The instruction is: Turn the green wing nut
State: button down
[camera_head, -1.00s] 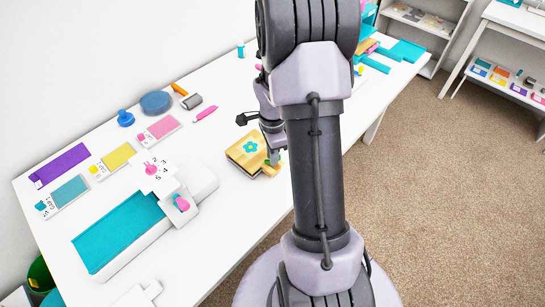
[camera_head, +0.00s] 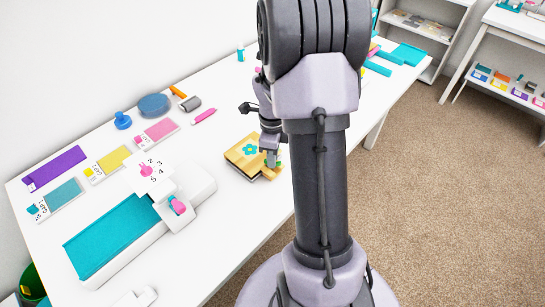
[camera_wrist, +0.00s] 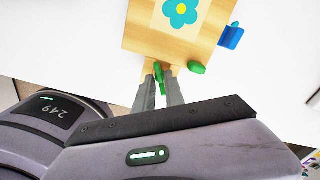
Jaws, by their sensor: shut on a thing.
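In the wrist view, the press (camera_wrist: 140,35) is at the top. A green wing nut (camera_wrist: 159,74) sits at its near edge, between my fingers. My gripper (camera_wrist: 160,82) is shut on it. A second green piece (camera_wrist: 196,67) shows just to the right, and a blue piece (camera_wrist: 231,37) sticks out at the press's right side. In the head view, my gripper (camera_head: 271,159) is at the press's right corner and partly hides the nut.
Table around the press is mostly clear. A shelf (camera_head: 415,25) stands beyond.

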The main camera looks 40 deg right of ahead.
dwell(0.3)
jog(key=c, duration=1.6)
grip_release()
jog(key=shift+o, duration=0.2)
notch_tip(320, 180, up, 18)
jog(key=p, duration=0.7)
jog(key=shift+f, duration=0.25)
